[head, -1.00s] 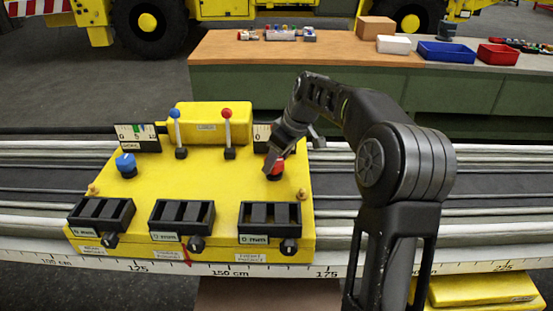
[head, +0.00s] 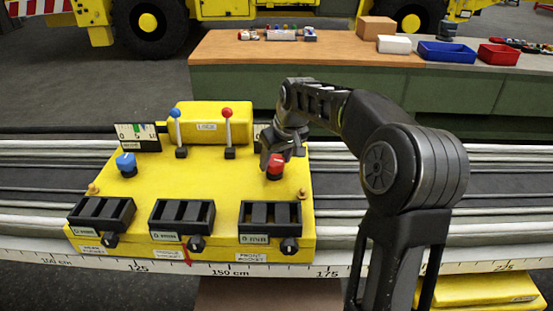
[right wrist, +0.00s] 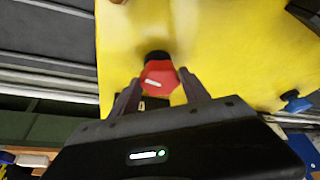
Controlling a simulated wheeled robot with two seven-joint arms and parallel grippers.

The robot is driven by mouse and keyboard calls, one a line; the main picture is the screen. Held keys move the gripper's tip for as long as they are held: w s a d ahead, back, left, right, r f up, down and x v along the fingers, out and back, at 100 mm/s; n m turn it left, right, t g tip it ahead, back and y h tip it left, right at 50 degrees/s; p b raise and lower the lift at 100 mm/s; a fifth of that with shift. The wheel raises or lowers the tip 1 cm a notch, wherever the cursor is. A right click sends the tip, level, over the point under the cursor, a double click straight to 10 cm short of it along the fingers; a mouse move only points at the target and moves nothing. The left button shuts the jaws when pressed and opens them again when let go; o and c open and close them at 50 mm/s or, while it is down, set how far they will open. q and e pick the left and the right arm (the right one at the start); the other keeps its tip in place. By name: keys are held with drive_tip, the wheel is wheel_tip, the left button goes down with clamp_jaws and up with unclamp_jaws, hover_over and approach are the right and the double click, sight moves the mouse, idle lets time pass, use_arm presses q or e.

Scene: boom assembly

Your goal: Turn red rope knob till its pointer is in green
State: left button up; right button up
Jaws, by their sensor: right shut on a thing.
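The red knob (head: 275,170) stands at the right side of the yellow panel (head: 215,187). My right gripper (head: 269,156) is at this knob. In the right wrist view its two fingers (right wrist: 160,82) are on either side of the red knob (right wrist: 158,73), shut on it. A white line marks the knob's top. The gauge behind the red knob is almost wholly hidden by my right arm, so its pointer and green zone cannot be read. My left gripper is not in view.
A blue knob (head: 126,164) and a gauge with a green band (head: 137,136) are at the panel's left. A blue-tipped lever (head: 177,130) and a red-tipped lever (head: 228,132) stand between the gauges. Three black slotted boxes (head: 181,216) line the front.

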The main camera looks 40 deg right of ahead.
drive_tip(key=m+h, duration=0.1)
drive_tip(key=m, duration=0.1)
drive_tip(key=m+h, duration=0.1)
drive_tip(key=m, duration=0.2)
drive_tip(key=shift+w+a+m+g, duration=0.1)
drive_tip(key=shift+a+m+g, duration=0.1)
drive_tip(key=shift+m+g, duration=0.1)
drive_tip(key=m, duration=0.2)
drive_tip(key=m+g+h, duration=0.1)
drive_tip(key=m, duration=0.2)
drive_tip(key=shift+w+a+g+h+b, duration=0.1)
drive_tip(key=shift+g+h+b, duration=0.2)
drive_tip(key=shift+b, duration=0.1)
drive_tip(key=shift+m, duration=0.3)
drive_tip(key=o, duration=1.4)
drive_tip(key=shift+c, duration=0.2)
drive_tip(key=v, duration=0.7)
drive_tip(key=shift+a+r+b, duration=0.15)
drive_tip(key=shift+r+b, duration=0.15)
drive_tip(key=shift+r, duration=0.05)
